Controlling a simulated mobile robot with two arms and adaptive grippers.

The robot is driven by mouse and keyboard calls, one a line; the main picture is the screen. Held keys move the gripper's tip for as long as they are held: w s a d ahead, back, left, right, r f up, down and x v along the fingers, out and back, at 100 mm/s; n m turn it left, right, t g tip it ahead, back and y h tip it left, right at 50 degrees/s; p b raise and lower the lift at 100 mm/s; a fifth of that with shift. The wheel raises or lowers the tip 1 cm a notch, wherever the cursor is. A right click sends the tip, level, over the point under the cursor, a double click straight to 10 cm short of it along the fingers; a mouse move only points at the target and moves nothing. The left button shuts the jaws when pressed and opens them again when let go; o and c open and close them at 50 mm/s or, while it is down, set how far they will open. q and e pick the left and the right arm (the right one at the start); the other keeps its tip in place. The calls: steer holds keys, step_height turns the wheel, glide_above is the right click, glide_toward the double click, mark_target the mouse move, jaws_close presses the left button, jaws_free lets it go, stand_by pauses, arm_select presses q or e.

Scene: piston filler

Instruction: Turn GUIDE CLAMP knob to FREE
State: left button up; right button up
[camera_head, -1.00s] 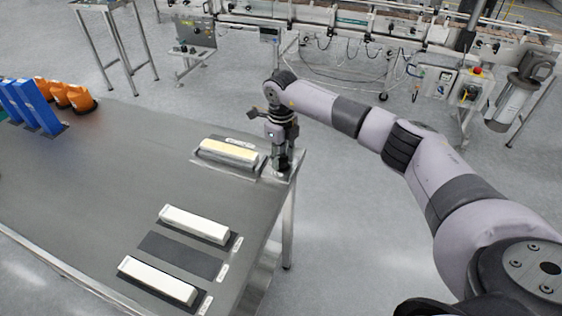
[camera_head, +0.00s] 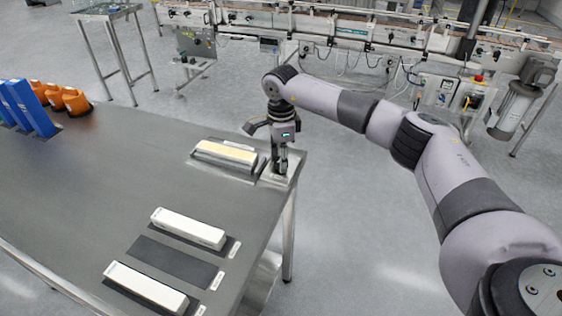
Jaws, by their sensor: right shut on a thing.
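My right gripper (camera_head: 281,168) points straight down at the far right corner of the grey table. It is shut on a small knob there, which the fingers largely hide. The knob sits on a metal plate (camera_head: 270,179) beside a guide fixture (camera_head: 224,155) with a pale yellow bar and a label behind it. The label lettering and the knob's pointer are too small or hidden to read. My left gripper is not in view.
Two white bars (camera_head: 188,228) (camera_head: 146,288) lie on dark mats on the table (camera_head: 110,185), with an empty dark mat between them. Blue holders (camera_head: 28,108) and orange bottles (camera_head: 75,101) stand at the far left. A conveyor line (camera_head: 340,32) runs behind, across open floor.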

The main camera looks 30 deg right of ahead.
steer(key=shift+n+b, duration=0.3)
steer(key=shift+n, duration=0.7)
steer(key=o, duration=1.1)
steer(key=shift+o, duration=0.2)
steer(key=shift+r, duration=0.1)
step_height(320, 180, up, 12)
